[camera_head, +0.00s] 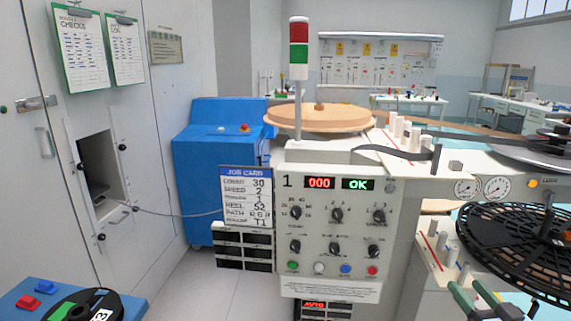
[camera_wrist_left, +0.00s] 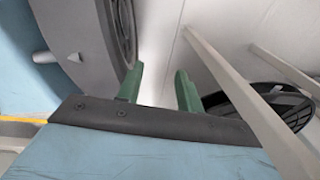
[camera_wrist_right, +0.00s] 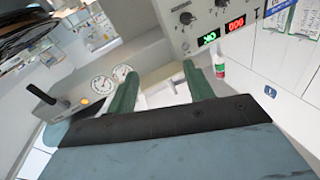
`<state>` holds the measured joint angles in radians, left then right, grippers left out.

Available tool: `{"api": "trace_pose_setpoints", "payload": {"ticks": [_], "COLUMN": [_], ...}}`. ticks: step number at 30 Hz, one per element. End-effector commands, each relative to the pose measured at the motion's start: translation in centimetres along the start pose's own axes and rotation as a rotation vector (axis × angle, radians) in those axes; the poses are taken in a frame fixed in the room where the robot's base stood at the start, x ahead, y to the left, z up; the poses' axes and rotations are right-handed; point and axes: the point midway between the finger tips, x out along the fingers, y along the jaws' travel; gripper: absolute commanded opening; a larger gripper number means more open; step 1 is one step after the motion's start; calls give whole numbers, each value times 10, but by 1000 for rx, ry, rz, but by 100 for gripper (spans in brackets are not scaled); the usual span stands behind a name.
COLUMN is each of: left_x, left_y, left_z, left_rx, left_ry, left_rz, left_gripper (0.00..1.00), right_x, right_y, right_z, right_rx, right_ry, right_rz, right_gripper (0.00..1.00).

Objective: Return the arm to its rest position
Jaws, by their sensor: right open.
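My right gripper (camera_head: 469,288) shows at the lower right of the head view, its green fingers apart and empty. They lie in front of the machine's lower right part, beside the black slotted reel (camera_head: 520,245). In the right wrist view the same gripper (camera_wrist_right: 158,78) is open, with the control panel (camera_wrist_right: 205,20) beyond its fingertips. My left gripper (camera_wrist_left: 160,76) shows only in its wrist view. Its green fingers are apart with nothing between them, above pale floor.
The control panel (camera_head: 334,232) reads 000 and OK. A wooden-coloured reel (camera_head: 320,119) lies on the machine top. A blue cabinet (camera_head: 210,150) stands behind it at left. A blue surface with a black reel (camera_head: 85,306) is at lower left. Floor (camera_head: 185,285) between is clear.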

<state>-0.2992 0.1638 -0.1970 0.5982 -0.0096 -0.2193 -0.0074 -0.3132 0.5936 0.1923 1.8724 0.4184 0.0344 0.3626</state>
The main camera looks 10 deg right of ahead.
Motion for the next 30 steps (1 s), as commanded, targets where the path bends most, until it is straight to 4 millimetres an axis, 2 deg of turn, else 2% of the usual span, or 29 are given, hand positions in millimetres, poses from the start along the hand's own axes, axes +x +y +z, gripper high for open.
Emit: {"api": "trace_pose_setpoints", "payload": {"ticks": [5,8,11,14,15,17,18,20,21,25,30], "left_x": [0,0,0,0,0,0,1,0,0,0,0], "left_y": [-1,-1,-2,-2,-3,-3,-3,-3,-3,-3,-3], "left_z": [-2,-5,-8,-11,-12,-12,-12,-12,-13,-13,-13], "left_rx": [0,-1,-1,-1,-1,-1,-1,-1,-1,-1,-1], "left_ry": [3,7,12,15,16,17,17,18,18,18,18], "left_rz": [-1,-2,-3,-3,-3,-4,-4,-4,-4,-4,-4], "left_gripper": [36,36,36,36,36,36,36,36,36,36,36], "right_x": [-11,-25,-48,-84,-103,-133,-155,-191,-215,-295,-392], "right_y": [36,59,84,112,124,141,153,169,179,209,241], "right_z": [68,112,162,217,239,270,288,313,327,359,373], "right_rx": [-85,-141,-208,-289,-327,-383,-421,-479,-517,-636,-770], "right_ry": [-160,-271,-403,-562,-633,-740,-813,-922,-995,-1219,-1477], "right_rz": [72,114,156,196,208,224,233,242,245,243,220], "right_gripper": [52,52,52,52,52,52,52,52,52,52,52]}}
